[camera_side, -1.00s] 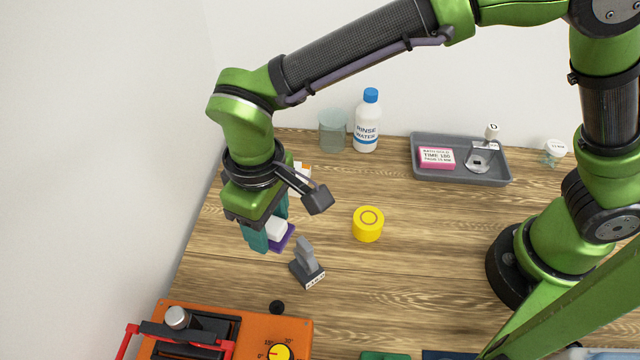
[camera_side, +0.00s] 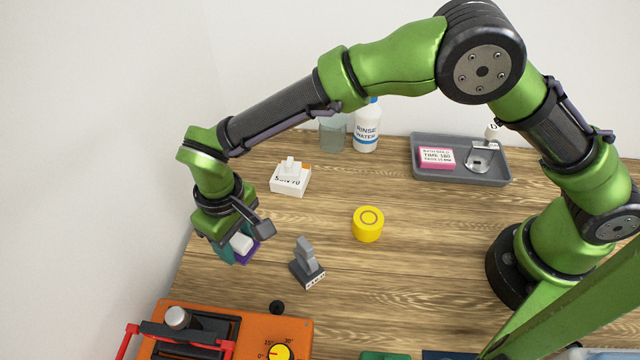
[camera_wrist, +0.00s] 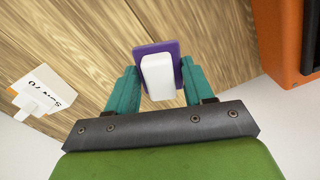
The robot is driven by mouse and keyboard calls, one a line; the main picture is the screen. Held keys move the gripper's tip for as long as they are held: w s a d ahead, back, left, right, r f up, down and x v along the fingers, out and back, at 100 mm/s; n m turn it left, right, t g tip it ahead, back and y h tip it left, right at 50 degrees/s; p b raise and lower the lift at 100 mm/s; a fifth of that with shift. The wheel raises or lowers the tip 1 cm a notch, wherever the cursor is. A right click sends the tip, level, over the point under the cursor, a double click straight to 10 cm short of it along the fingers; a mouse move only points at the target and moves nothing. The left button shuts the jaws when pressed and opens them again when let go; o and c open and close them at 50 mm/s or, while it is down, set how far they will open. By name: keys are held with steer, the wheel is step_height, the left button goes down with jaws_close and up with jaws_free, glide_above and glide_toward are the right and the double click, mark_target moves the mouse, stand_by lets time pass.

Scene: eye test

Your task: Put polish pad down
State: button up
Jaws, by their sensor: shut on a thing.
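A purple pad with a white block handle, which I take to be the polish pad (camera_side: 250,253), is between my gripper's teal fingers. My gripper (camera_side: 236,249) is shut on it, at the left part of the wooden table. In the wrist view the white handle (camera_wrist: 157,77) sits between both fingers, with the purple plate (camera_wrist: 156,48) beyond it. Wood shows behind the plate. I cannot tell whether the pad touches the table. No label shows on it.
A white handled block (camera_side: 289,179) stands behind, a grey handled block (camera_side: 307,266) to the right. A yellow round container (camera_side: 368,224) is mid-table. An orange machine (camera_side: 268,330) is in front. A rinse bottle (camera_side: 366,132), a beaker (camera_side: 333,134) and a grey tray (camera_side: 460,178) stand at the back.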

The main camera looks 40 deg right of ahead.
steer(key=shift+f, duration=1.05)
steer(key=shift+f, duration=0.2)
steer(key=o, duration=1)
